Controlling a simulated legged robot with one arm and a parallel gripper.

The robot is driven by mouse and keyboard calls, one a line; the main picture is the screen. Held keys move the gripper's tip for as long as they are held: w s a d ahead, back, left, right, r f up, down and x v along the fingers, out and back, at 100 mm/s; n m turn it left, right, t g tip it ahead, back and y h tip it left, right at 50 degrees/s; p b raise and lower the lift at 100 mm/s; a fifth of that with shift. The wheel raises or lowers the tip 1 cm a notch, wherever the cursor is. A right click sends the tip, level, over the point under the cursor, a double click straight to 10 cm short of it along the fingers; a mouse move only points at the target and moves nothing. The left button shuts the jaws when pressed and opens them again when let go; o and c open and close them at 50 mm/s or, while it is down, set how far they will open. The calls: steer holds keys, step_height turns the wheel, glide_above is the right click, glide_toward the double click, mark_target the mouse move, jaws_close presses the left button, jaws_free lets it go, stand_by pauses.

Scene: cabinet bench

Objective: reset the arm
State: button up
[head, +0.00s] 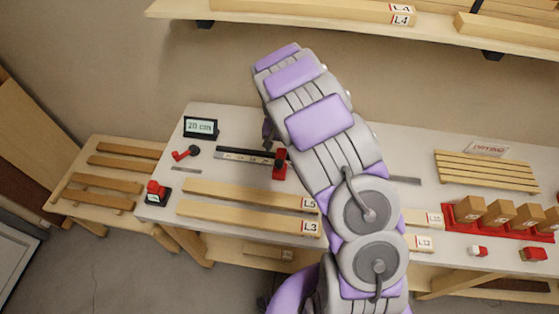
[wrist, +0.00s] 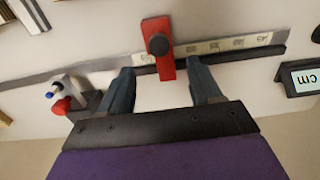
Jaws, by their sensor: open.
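My purple and grey arm rises through the middle of the head view and bends over the bench. My gripper (head: 268,130) is mostly hidden behind the arm there, with only a dark part showing beside the ruler. In the wrist view my gripper (wrist: 161,68) is open, its two dark fingers apart and nothing held. A red stop (wrist: 165,70) with a black knob on the ruler rail (wrist: 225,46) appears between and beyond the fingertips. I cannot tell if they touch it. The red stop (head: 280,164) also shows in the head view.
The bench (head: 160,205) holds a display reading 20 cm (head: 201,128), a red lever (head: 186,153), boards L5 (head: 245,194) and L3 (head: 245,217), slats (head: 485,170) and a red rack (head: 475,226) of wooden blocks. A shelf (head: 270,12) hangs above; a side table (head: 70,180) stands left.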

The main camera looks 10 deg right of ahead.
stand_by(0.3)
steer(key=s+d+r+b, duration=0.3)
steer(key=s+r+b, duration=0.1)
steer(key=s+r, duration=0.9)
steer(key=s+a+n+g+b, duration=0.1)
steer(key=s+a+n+b, duration=0.2)
steer(key=s, duration=2.4)
steer(key=shift+r+n+g+b, duration=0.2)
steer(key=shift+n+g+b, duration=0.2)
steer(key=shift+n+b, duration=0.5)
steer(key=shift+c, duration=0.2)
